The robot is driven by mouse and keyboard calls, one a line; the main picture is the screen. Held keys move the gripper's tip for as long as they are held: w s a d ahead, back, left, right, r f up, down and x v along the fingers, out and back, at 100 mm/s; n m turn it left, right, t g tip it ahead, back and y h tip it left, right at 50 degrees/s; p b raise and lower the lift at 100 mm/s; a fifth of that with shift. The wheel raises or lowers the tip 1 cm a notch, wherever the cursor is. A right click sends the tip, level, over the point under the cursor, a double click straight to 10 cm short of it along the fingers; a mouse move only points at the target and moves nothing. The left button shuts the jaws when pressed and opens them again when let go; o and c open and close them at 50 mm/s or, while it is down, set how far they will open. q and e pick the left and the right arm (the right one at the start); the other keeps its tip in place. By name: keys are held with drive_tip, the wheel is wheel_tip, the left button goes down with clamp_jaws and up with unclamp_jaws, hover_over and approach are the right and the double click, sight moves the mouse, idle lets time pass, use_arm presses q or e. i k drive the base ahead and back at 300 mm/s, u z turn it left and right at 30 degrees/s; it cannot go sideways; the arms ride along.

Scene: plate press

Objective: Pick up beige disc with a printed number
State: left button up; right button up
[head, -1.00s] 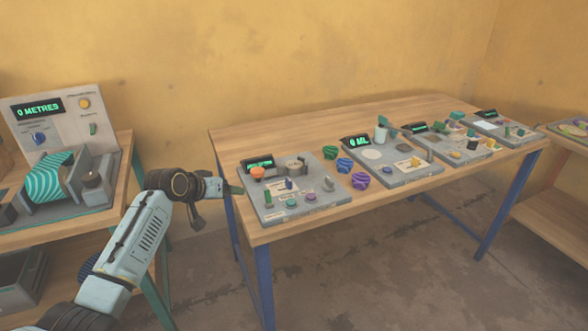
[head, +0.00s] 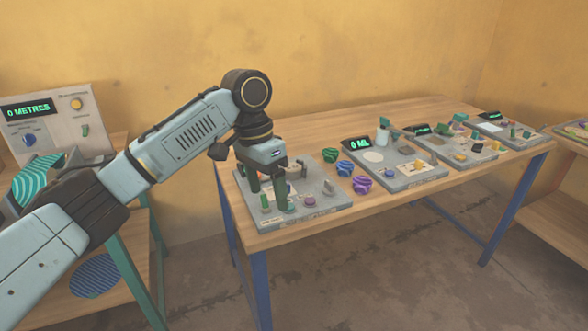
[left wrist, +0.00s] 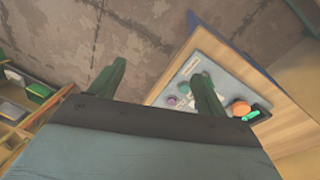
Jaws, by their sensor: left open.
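I cannot make out a beige disc with a printed number for sure in either view. A pale round patch (head: 374,156) lies on the second grey panel, but no number is readable on it. My left gripper (head: 267,200) points down over the left part of the nearest grey panel (head: 326,205), fingers apart with nothing seen between them. The left wrist view also shows its two green fingers (left wrist: 160,70), one in front of that panel. The gripper hides part of the panel, including its display. My right gripper is not in view.
Green, blue and purple bowl-like pieces (head: 345,168) stand between the first two panels. More panels (head: 453,148) line the wooden table (head: 330,122) to the right. In the left wrist view, an orange round part (left wrist: 239,107) and a purple knob (left wrist: 171,101) show on the panel.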

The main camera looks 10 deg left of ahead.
sight(293, 172)
drive_tip(key=i, duration=0.9)
